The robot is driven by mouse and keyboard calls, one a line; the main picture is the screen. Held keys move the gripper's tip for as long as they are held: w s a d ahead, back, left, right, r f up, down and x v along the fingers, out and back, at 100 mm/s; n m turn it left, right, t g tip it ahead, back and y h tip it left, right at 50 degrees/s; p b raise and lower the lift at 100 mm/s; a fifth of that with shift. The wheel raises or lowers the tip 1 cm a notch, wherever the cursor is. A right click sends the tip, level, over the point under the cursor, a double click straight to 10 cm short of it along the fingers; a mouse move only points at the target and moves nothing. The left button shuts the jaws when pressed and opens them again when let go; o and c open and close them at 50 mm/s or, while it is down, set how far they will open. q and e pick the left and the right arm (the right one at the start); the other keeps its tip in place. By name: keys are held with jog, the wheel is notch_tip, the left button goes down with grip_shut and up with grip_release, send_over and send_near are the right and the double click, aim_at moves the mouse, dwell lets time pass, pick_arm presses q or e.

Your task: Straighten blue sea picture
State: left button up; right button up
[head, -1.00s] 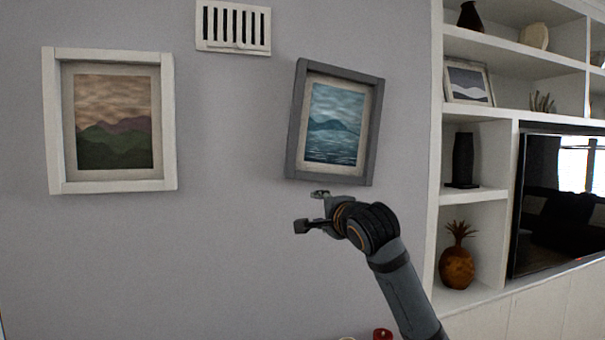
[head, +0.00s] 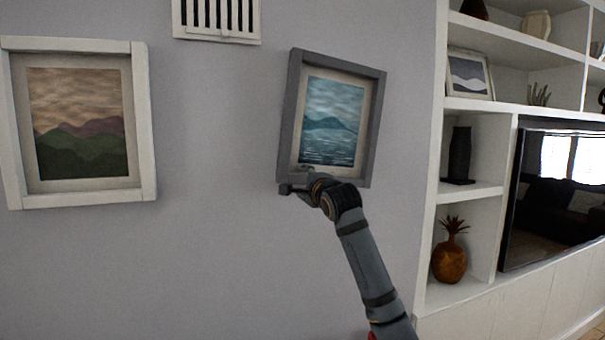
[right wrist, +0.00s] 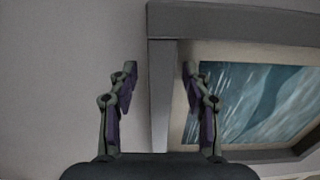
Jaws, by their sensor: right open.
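The blue sea picture (head: 332,122) hangs on the wall in a grey frame (head: 291,110), tilted clockwise, its top edge sloping down to the right. My right gripper (head: 296,180) is open at the frame's lower left corner, partly covering it in the head view. In the right wrist view the open fingers (right wrist: 160,75) lie on either side of the frame's edge bar (right wrist: 162,100), one over bare wall, one over the picture side. Whether they touch the frame cannot be told. My left gripper is not in view.
A white wall vent (head: 217,18) is above, between the pictures. White shelves (head: 475,105) with ornaments and a television (head: 560,190) stand to the right. The wall below the pictures is clear.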

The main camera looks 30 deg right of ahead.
jog(key=shift+r, duration=0.15)
jog(key=shift+s, duration=0.1)
jog(key=shift+c, duration=0.5)
jog(key=shift+d, duration=0.1)
jog(key=shift+c, duration=2.5)
grip_shut()
jog(key=shift+f, duration=0.2)
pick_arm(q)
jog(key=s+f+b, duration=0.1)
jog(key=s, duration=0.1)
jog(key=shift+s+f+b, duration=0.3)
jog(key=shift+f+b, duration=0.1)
pick_arm(e)
jog(key=shift+s+d+f+n, duration=0.1)
jog(key=shift+d+f+n, duration=0.25)
jog(key=shift+d, duration=0.15)
jog(key=shift+d+f+n, duration=0.25)
jog(key=shift+d+n, duration=0.1)
jog(key=shift+d, duration=0.15)
jog(key=shift+o, duration=2)
grip_release()
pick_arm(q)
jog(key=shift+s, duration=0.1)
pick_arm(e)
jog(key=shift+o, duration=1)
jog(key=shift+a+r, duration=0.1)
